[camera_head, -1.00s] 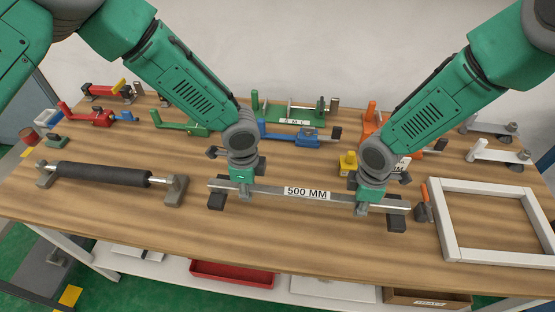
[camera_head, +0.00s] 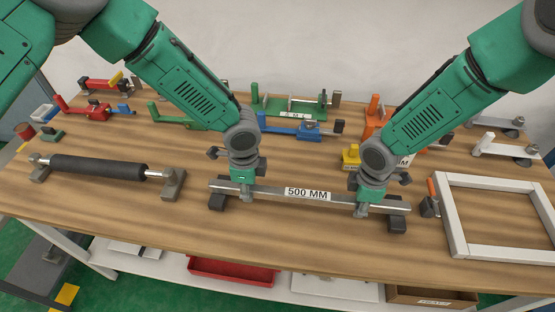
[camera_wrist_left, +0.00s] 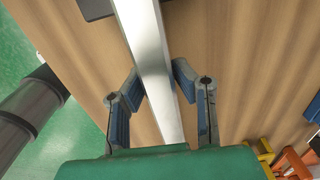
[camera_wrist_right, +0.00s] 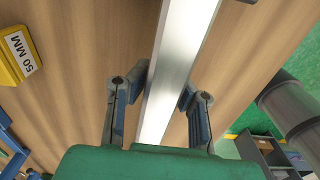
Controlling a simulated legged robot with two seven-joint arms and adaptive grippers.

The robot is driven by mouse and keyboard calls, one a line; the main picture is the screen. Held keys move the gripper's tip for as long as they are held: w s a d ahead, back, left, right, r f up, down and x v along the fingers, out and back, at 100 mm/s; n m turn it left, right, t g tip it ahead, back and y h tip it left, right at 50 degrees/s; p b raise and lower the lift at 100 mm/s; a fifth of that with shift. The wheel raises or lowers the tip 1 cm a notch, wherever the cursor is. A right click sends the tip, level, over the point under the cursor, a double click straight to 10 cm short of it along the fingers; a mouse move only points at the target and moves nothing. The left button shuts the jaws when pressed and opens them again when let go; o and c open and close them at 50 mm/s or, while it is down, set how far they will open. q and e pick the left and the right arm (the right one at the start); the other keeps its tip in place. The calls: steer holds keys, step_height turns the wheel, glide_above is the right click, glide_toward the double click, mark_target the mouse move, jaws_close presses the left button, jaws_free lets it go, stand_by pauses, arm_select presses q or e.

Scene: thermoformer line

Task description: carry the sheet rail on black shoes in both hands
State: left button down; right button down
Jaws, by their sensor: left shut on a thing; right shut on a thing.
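The sheet rail (camera_head: 330,196) is a long grey metal bar with a "500 MM" label, lying across the front middle of the bench. Black shoes show under its left end (camera_head: 217,203) and right end (camera_head: 397,226). I cannot tell whether they touch the bench. My left gripper (camera_head: 246,194) is shut on the rail left of the label. My right gripper (camera_head: 363,209) is shut on it right of the label. The bar runs between the fingers in the left wrist view (camera_wrist_left: 158,75) and right wrist view (camera_wrist_right: 180,60). Part of a black shoe shows in the left wrist view.
A black roller (camera_head: 97,168) on grey supports lies to the left. A white frame (camera_head: 453,225) lies to the right, with an orange-handled tool (camera_head: 431,200) between it and the rail. A yellow block (camera_head: 351,158) and several coloured fixtures stand behind. The bench front is clear.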

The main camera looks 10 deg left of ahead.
arm_select(q)
steer(key=shift+f+b, duration=0.65)
steer(key=shift+f, duration=0.15)
arm_select(e)
steer(key=shift+f, duration=0.75)
arm_select(q)
steer(key=c, duration=1.3)
jaws_free()
arm_select(e)
steer(key=c, duration=1.5)
jaws_free()
arm_select(q)
steer(key=shift+s+r, duration=0.1)
arm_select(e)
steer(key=shift+o, duration=0.2)
steer(key=shift+s, duration=0.1)
arm_select(q)
step_height(320, 180, up, 11)
steer(key=shift+r, duration=0.4)
arm_select(e)
steer(key=shift+r, duration=0.15)
step_height(320, 180, up, 12)
steer(key=shift+f, duration=0.15)
